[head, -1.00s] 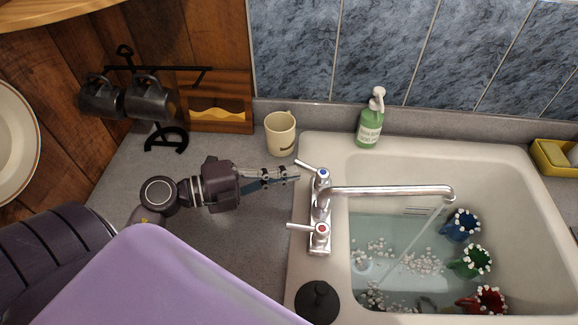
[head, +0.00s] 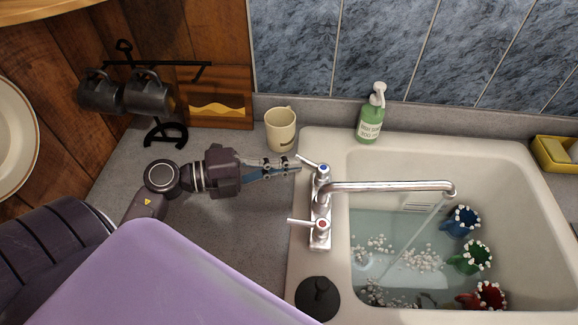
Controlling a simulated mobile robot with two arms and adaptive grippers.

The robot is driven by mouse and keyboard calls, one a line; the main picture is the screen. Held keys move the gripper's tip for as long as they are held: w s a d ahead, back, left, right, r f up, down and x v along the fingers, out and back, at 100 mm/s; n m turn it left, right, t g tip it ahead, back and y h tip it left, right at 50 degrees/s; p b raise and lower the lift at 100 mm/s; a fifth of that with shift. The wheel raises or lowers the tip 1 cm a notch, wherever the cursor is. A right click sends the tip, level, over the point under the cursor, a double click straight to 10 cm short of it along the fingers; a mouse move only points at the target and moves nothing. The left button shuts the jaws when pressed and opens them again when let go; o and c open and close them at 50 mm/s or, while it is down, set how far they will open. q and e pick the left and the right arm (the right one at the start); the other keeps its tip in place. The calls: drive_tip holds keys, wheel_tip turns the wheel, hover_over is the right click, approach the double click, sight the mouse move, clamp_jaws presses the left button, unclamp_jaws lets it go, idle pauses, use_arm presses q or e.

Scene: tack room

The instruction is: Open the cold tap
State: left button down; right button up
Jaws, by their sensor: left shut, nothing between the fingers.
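The cold tap (head: 322,171) is the blue-marked valve at the back of the chrome mixer. Its lever (head: 308,162) points left and slightly back. The red-marked hot tap (head: 321,225) is nearer, its lever also pointing left. A stream of water falls from the spout (head: 390,187) into the basin. My left gripper (head: 297,165) is shut and empty, its fingers pointing right. Its tips are close to the cold lever's free end; I cannot tell whether they touch. My right gripper is not in view.
A cream mug (head: 281,130) stands just behind my left fingers. A green soap bottle (head: 370,118) stands behind the sink (head: 520,225), which holds water, foam and coloured mugs. A black stopper (head: 317,298) sits at the front left rim. The counter (head: 230,235) before my gripper is clear.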

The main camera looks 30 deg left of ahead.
use_arm(q)
drive_tip(key=shift+w, duration=0.1)
drive_tip(key=w+m+g+h+b, duration=0.1)
drive_tip(key=a+m+g+h+b, duration=0.1)
drive_tip(key=m+g+b, duration=0.1)
drive_tip(key=shift+w+f+h, duration=0.15)
drive_tip(key=shift+w+h, duration=0.15)
drive_tip(key=shift+w, duration=0.1)
drive_tip(key=shift+w+m+g+b, duration=0.2)
drive_tip(key=shift+m+g+b, duration=0.2)
drive_tip(key=shift+g, duration=0.2)
drive_tip(key=shift+w, duration=0.4)
drive_tip(key=shift+a, duration=0.1)
drive_tip(key=v, duration=0.7)
drive_tip(key=shift+a, duration=0.1)
